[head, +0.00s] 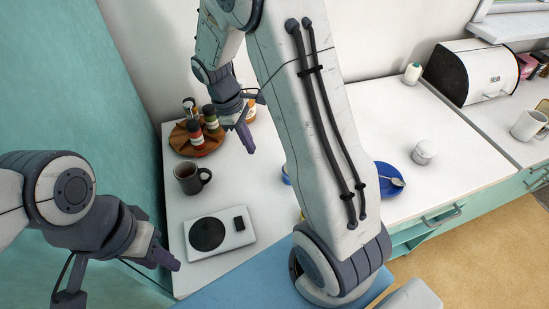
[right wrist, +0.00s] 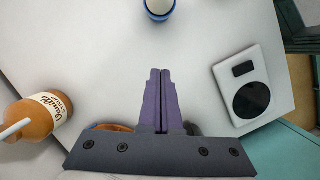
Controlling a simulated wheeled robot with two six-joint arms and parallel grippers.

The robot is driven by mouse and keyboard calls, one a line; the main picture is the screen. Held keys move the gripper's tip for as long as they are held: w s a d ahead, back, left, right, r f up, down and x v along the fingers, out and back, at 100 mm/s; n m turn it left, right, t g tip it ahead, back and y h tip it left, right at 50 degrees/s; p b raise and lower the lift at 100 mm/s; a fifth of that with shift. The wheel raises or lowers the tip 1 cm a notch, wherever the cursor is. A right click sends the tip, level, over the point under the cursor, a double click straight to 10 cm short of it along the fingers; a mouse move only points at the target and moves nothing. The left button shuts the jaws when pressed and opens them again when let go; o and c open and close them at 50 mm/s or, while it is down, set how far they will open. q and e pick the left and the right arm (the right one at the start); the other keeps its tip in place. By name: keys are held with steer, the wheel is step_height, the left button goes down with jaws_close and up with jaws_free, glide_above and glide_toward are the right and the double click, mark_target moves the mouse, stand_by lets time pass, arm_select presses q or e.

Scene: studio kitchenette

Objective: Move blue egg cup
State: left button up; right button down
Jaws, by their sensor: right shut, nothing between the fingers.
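The blue egg cup (right wrist: 160,15) stands at the top edge of the right wrist view, cut off by the frame, with a white egg-like top in it. In the head view only a small blue part, likely the same cup (head: 286,176), shows beside my right arm, which hides the rest. My right gripper (head: 247,141) is shut and empty above the counter, left of the cup; its fingers (right wrist: 160,72) point towards the cup in the wrist view, apart from it. My left gripper (head: 168,262) is at the lower left, away from the cup; its opening is unclear.
A white scale (head: 236,220), a dark mug (head: 188,178) and a spice carousel (head: 183,145) stand on the left counter. A syrup bottle (right wrist: 36,119) is near my right gripper. A blue plate (head: 384,207), white pot (head: 424,153) and bread bin (head: 470,70) are right.

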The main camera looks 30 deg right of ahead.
steer(key=p, duration=0.2)
glide_toward(281, 178)
steer(key=f, duration=0.1)
steer(key=w+a+f, duration=0.1)
steer(key=f, duration=0.3)
steer(key=shift+w+a+f, duration=0.25)
steer(key=shift+w+a, duration=0.1)
steer(key=shift+w, duration=0.05)
steer(key=shift+s+d+f+p, duration=0.25)
steer(key=shift+s+d+p, duration=0.1)
steer(key=shift+s+d, duration=1.05)
steer(key=shift+s, duration=0.1)
steer(key=shift+f, duration=0.1)
